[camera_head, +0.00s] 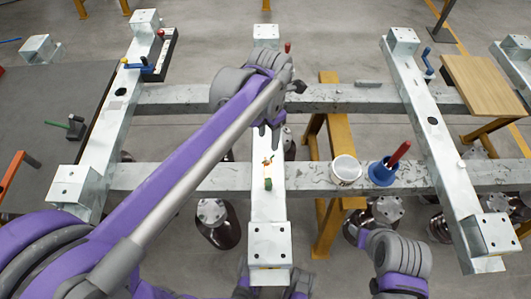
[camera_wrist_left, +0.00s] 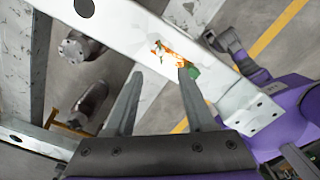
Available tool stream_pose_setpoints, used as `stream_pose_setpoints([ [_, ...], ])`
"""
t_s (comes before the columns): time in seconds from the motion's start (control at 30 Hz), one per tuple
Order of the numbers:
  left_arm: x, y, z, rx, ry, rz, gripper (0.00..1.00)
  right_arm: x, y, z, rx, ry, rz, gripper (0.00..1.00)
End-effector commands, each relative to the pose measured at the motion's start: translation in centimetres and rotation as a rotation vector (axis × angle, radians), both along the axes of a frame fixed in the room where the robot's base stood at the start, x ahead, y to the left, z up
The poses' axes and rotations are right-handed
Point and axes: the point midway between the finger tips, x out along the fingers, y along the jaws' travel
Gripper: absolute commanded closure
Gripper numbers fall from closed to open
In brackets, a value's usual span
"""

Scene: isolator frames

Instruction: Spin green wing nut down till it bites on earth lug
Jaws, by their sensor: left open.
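The green wing nut (camera_head: 267,184) sits on the middle pale metal beam, and its wings are too small to make out. It also shows in the left wrist view (camera_wrist_left: 194,71), just beyond the right finger's tip. An orange, copper-like piece (camera_head: 268,162), seemingly the earth lug, lies close to the nut; it is larger in the wrist view (camera_wrist_left: 167,52). My left gripper (camera_head: 271,140) is open and empty above the beam, farther back than the nut. In the wrist view its fingers (camera_wrist_left: 160,80) stand apart. My right gripper does not show.
A white cup (camera_head: 345,169) and a blue holder (camera_head: 383,172) with a red handle stand on the cross beam to the right. A blue-handled clamp (camera_head: 140,67) is at left. A wooden board (camera_head: 488,83) lies at right. Open gaps lie between the beams.

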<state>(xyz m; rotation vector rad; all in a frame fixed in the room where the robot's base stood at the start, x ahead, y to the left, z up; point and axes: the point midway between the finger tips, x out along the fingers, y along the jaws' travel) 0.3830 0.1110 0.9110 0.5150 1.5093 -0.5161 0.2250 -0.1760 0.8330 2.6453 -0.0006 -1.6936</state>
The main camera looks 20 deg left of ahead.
Motion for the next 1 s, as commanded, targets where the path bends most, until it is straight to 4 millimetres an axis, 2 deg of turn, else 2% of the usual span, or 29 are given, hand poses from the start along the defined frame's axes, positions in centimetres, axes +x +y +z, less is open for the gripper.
stream_pose_setpoints([
  [0.3, 0.0, 0.0, -5.9, 0.0, 0.0, -0.002, 0.45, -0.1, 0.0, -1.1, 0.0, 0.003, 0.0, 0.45],
  [0.5, 0.0, 0.0, -8.8, 0.0, -0.001, -0.002, 0.45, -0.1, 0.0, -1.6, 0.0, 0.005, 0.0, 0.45],
  [0.7, 0.0, 0.0, -10.0, 0.0, -0.001, -0.003, 0.45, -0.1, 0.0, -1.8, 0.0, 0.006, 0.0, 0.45],
  [0.97, 0.0, 0.0, -10.0, 0.0, -0.001, -0.003, 0.45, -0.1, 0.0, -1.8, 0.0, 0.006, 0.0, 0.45],
  [1.0, 0.0, 0.0, -10.0, 0.0, -0.001, -0.003, 0.53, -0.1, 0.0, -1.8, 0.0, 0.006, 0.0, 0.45],
])
